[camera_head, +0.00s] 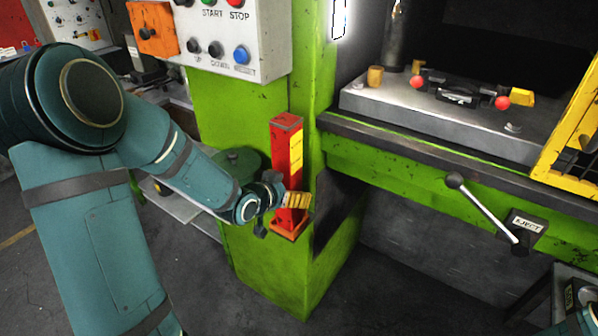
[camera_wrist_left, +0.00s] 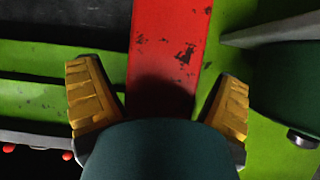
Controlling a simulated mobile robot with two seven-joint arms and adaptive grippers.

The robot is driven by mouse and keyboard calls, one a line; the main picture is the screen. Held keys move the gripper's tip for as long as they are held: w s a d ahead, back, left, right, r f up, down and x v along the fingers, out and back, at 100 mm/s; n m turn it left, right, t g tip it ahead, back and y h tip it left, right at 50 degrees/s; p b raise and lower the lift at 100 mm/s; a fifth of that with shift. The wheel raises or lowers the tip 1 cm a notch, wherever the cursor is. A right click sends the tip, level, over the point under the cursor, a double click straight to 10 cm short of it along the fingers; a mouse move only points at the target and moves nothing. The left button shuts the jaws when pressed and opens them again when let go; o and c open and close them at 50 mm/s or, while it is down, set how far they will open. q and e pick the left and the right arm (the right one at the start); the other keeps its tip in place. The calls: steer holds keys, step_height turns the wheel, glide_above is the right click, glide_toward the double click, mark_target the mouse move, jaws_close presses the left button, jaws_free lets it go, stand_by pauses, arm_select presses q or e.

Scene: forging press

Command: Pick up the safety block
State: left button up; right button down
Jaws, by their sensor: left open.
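The safety block (camera_head: 287,150) is a tall red post with a yellow label on one side. It stands upright in an orange holder (camera_head: 287,231) on the green press frame. My left gripper (camera_head: 294,200) is at the lower part of the block. In the left wrist view, the red block (camera_wrist_left: 168,55) runs between the two yellow fingers of my left gripper (camera_wrist_left: 160,100). The fingers are spread, with a gap visible on each side of the block near the tips. The lower part of the block is hidden behind my gripper there. My right gripper is not in view.
A control box (camera_head: 236,40) with buttons hangs above the block. The press bed (camera_head: 450,115) is at right, with a yellow guard (camera_head: 575,125) beside it. An eject lever (camera_head: 485,210) sticks out below. A dark green round object (camera_head: 242,160) is left of the block.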

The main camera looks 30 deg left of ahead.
arm_select(q)
steer(key=shift+w, duration=0.1)
steer(key=shift+c, duration=1.1)
steer(key=c, duration=1.2)
steer(key=shift+o, duration=0.2)
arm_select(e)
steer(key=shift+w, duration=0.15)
arm_select(q)
steer(key=shift+w+r, duration=0.1)
steer(key=shift+r, duration=0.05)
